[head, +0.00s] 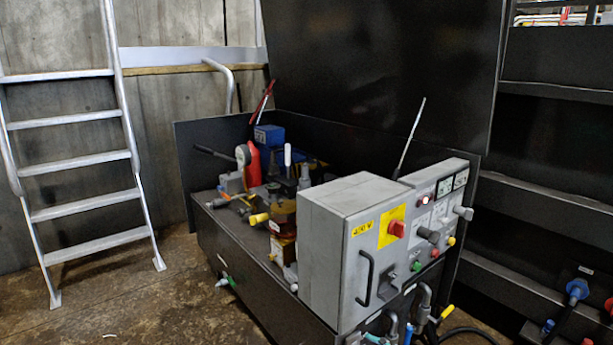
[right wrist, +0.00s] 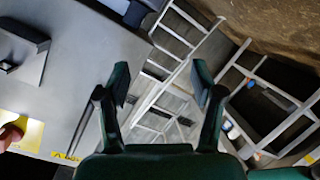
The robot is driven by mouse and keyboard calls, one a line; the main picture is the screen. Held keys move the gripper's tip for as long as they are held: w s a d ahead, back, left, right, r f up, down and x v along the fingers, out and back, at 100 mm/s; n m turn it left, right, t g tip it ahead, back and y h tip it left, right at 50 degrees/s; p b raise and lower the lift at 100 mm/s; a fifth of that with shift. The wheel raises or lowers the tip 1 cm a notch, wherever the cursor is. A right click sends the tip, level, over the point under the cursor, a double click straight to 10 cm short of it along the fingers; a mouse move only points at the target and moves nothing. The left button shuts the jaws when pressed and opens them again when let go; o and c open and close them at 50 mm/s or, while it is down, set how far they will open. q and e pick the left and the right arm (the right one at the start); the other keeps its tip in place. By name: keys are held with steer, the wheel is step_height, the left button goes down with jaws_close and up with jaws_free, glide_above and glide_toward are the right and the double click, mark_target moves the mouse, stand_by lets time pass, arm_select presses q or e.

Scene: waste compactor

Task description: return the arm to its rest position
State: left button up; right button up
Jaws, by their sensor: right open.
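My right gripper (right wrist: 162,90) shows in the right wrist view, with its two dark green fingers spread apart and nothing between them. A grey panel surface (right wrist: 75,70) with a dark handle and a yellow label lies to the left of the fingers. I cannot tell whether the gripper touches it. Neither gripper shows in the head view. In that view a grey control cabinet (head: 335,235) with a red knob (head: 396,229) and a black handle stands on the front of a dark machine.
The machine's open dark lid (head: 385,70) rises behind hoses, valves and a blue block (head: 268,136). A metal ladder (head: 85,158) leans on the concrete wall at left. Dark shelving (head: 555,150) stands at right. The floor (head: 150,300) at the front left is mostly clear.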

steer(key=s+a+f+m+g+h, duration=0.25)
steer(key=s+f+m, duration=0.45)
steer(key=f, duration=0.4)
steer(key=s+f+m+g+h, duration=0.1)
steer(key=s+f+m+g, duration=0.35)
steer(key=s, duration=0.75)
steer(key=s+f+m+g+h, duration=0.2)
steer(key=s+f+m+g, duration=0.25)
steer(key=s, duration=0.85)
step_height(320, 180, up, 33)
steer(key=m+p, duration=0.1)
steer(key=p, duration=3.2)
steer(key=shift+w+d, duration=0.2)
steer(key=shift+d, duration=0.1)
steer(key=shift+f+t, duration=0.1)
steer(key=shift+t, duration=0.15)
steer(key=shift+c, duration=0.4)
